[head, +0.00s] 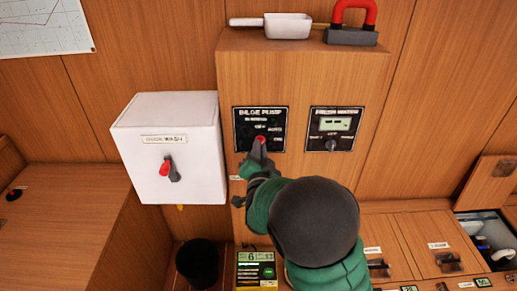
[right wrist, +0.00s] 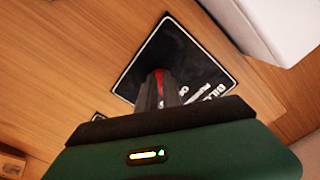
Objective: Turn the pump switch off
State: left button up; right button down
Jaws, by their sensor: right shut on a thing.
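The bilge pump panel (head: 246,119) is a black plate with white lettering on the wooden cabinet front, in the middle of the head view. Its red switch (head: 261,138) shows at the tips of my right gripper (head: 258,149), which is shut on it. In the right wrist view the dark fingers (right wrist: 158,90) reach the black panel (right wrist: 172,52), with the red of the switch (right wrist: 160,77) between them. The fingers hide most of the switch, so its setting cannot be read. My left gripper is not in view.
A second black panel (head: 334,129) with a small display and knob is to the right. A white box (head: 172,148) with a red-tipped handle juts out at left. A white scoop (head: 287,26) and a red-handled grey object (head: 352,37) lie on the cabinet top.

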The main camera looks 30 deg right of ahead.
jog(key=shift+d+r+n+p, duration=0.15)
jog(key=shift+n+p, duration=0.25)
jog(key=shift+n, duration=0.8)
jog(key=shift+r+n+p, duration=0.1)
jog(key=shift+n+p, duration=0.35)
jog(key=shift+n, duration=0.75)
jog(key=shift+d+r+n+p, duration=0.15)
jog(key=shift+n+p, duration=0.25)
jog(key=shift+n, duration=0.8)
jog(key=c, duration=1.5)
grip_release()
jog(key=shift+a+f, duration=0.1)
jog(key=shift+f, duration=0.1)
jog(key=shift+f, duration=0.15)
